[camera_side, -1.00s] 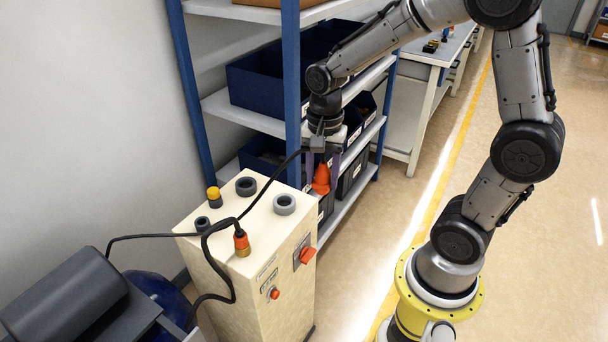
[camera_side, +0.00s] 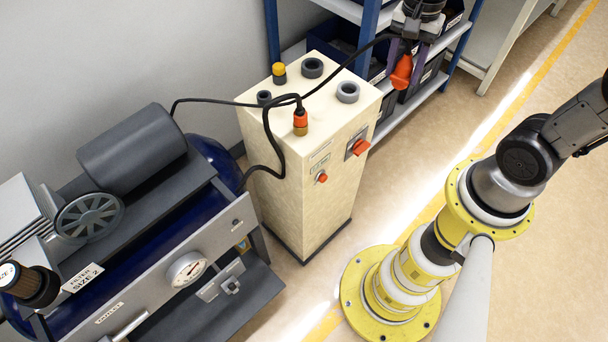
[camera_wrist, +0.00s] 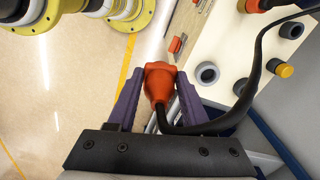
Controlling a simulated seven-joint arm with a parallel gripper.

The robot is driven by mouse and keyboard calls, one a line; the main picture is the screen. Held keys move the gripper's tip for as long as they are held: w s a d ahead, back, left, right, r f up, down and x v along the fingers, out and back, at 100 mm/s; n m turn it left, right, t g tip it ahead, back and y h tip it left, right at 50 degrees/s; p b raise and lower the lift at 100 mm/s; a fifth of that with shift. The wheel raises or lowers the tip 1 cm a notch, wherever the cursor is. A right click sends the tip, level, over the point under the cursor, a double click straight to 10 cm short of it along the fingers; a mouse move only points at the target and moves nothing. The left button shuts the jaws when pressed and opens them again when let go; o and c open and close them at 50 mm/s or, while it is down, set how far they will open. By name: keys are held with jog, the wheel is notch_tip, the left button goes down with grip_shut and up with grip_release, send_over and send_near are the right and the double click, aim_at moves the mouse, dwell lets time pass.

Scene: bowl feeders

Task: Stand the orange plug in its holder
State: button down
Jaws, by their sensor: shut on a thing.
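The orange plug (camera_side: 401,73) hangs from my gripper (camera_side: 406,54) with its black cable trailing left. It is to the right of the cream cabinet (camera_side: 318,140), apart from it. In the wrist view the plug (camera_wrist: 158,84) sits between the purple fingers of my gripper (camera_wrist: 159,76), which are shut on it. The cabinet top has a light grey ring socket (camera_side: 347,92), a dark grey ring socket (camera_side: 311,68) and a smaller dark ring (camera_side: 264,98). I cannot tell which is the plug's holder. The light ring also shows in the wrist view (camera_wrist: 207,73).
An orange connector with a brass end (camera_side: 300,121) stands at the cabinet's front edge, with black cable looping around it. A yellow-capped post (camera_side: 279,72) stands at the back. A compressor (camera_side: 131,150) is on the left. Blue-posted shelves (camera_side: 271,40) stand behind.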

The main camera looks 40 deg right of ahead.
jog(key=shift+s, duration=0.1)
dwell(0.3)
jog(key=w+d+r, duration=0.1)
jog(key=w+r, duration=0.1)
jog(key=w, duration=0.9)
jog(key=w+d+r, duration=0.1)
jog(key=w, duration=1.1)
jog(key=shift+w+a+f, duration=0.1)
jog(key=shift+w+f, duration=0.55)
jog(key=shift+f, duration=1.5)
jog(key=shift+w+d+f, duration=0.1)
jog(key=shift+w+f, duration=0.6)
jog(key=shift+f, duration=1.5)
jog(key=shift+w+a+f, duration=0.1)
jog(key=shift+w+f, duration=0.55)
jog(key=shift+f, duration=1.5)
jog(key=shift+f, duration=1.4)
jog(key=shift+c, duration=0.2)
grip_release()
jog(key=shift+r, duration=0.1)
